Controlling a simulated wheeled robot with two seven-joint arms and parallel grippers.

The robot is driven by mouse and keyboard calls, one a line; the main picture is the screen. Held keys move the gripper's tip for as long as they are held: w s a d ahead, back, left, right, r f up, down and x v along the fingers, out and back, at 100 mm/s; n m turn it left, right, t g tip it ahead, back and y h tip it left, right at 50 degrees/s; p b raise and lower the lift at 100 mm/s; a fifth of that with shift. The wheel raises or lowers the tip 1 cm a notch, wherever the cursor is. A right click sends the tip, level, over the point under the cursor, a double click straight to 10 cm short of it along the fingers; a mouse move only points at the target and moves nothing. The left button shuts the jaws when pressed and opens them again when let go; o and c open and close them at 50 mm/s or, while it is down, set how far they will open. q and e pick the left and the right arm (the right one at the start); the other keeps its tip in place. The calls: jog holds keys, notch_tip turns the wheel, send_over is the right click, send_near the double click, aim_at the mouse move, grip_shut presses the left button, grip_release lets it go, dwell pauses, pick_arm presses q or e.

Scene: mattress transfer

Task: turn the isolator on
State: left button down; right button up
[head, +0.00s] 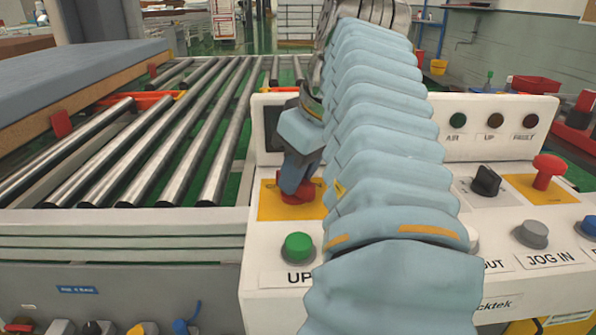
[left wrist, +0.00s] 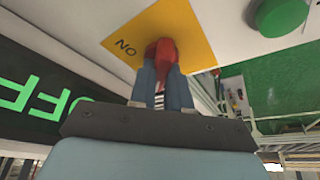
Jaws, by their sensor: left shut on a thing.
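The isolator is a red rotary knob (head: 297,199) on a yellow plate (head: 268,207), on the white control panel's left part. My left gripper (head: 291,188) points down onto it and hides most of it. In the left wrist view the red knob (left wrist: 163,52) sits between the two fingers of my left gripper (left wrist: 160,80), which are shut on it. The yellow plate (left wrist: 185,25) there carries the word ON, seen upside down. A dark display (left wrist: 40,95) beside it shows green OFF lettering, also upside down. My right gripper is not in view.
A green UP button (head: 298,247) is in front of the isolator. A black selector (head: 486,181), a red mushroom button (head: 547,171) and a grey JOG IN button (head: 532,234) are to the right. A roller conveyor (head: 170,135) and a mattress (head: 70,75) lie left.

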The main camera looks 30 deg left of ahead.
pick_arm(q)
jog(key=shift+f+m, duration=0.15)
jog(key=shift+m, duration=0.15)
jog(key=m, duration=0.1)
jog(key=m+t, duration=0.1)
jog(key=m, duration=0.1)
jog(key=shift+s+f+m+h, duration=0.1)
jog(key=shift+s+m+h, duration=0.05)
jog(key=shift+m+h, duration=0.2)
jog(key=m, duration=0.2)
jog(key=m+t+h, duration=0.1)
jog(key=m, duration=0.1)
jog(key=shift+s+m+t, duration=0.1)
jog(key=shift+m+t, duration=0.15)
jog(key=shift+t, duration=0.05)
jog(key=m+h, duration=0.1)
jog(key=m, duration=0.1)
jog(key=m+h, duration=0.1)
jog(key=m, duration=0.2)
jog(key=shift+a+t, duration=0.15)
jog(key=shift+t, duration=0.15)
jog(key=shift+a+m+h, duration=0.15)
jog(key=shift+m+h, duration=0.7)
jog(key=shift+m, duration=1.15)
jog(key=c, duration=1.1)
grip_release()
